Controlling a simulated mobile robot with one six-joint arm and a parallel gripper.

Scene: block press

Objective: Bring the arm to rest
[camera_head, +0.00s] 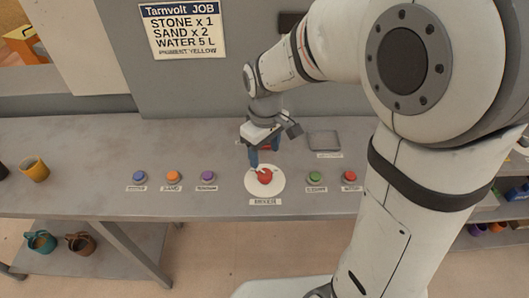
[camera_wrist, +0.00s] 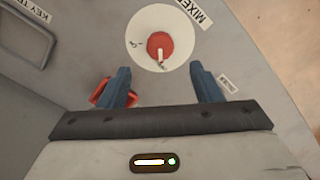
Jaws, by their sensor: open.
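My gripper (camera_head: 264,156) hangs over the grey bench, close to a red knob (camera_head: 265,176) on a round white plate (camera_head: 253,184). In the wrist view, the two blue fingers of my gripper (camera_wrist: 162,70) are spread apart with nothing between them. The red knob (camera_wrist: 160,47) with its pale pointer lies beyond the fingertips, apart from them. The white plate (camera_wrist: 142,28) has a label starting "MIXE". A red object (camera_wrist: 99,93) is partly hidden behind the left finger; I cannot tell whether they touch.
Blue (camera_head: 139,177), orange (camera_head: 173,177) and purple buttons (camera_head: 208,177) stand left of the plate. Green (camera_head: 315,177) and red buttons (camera_head: 350,177) stand right. A grey tray (camera_head: 324,140) lies behind them. A yellow mug (camera_head: 35,170) stands far left. A job sign (camera_head: 182,30) hangs behind.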

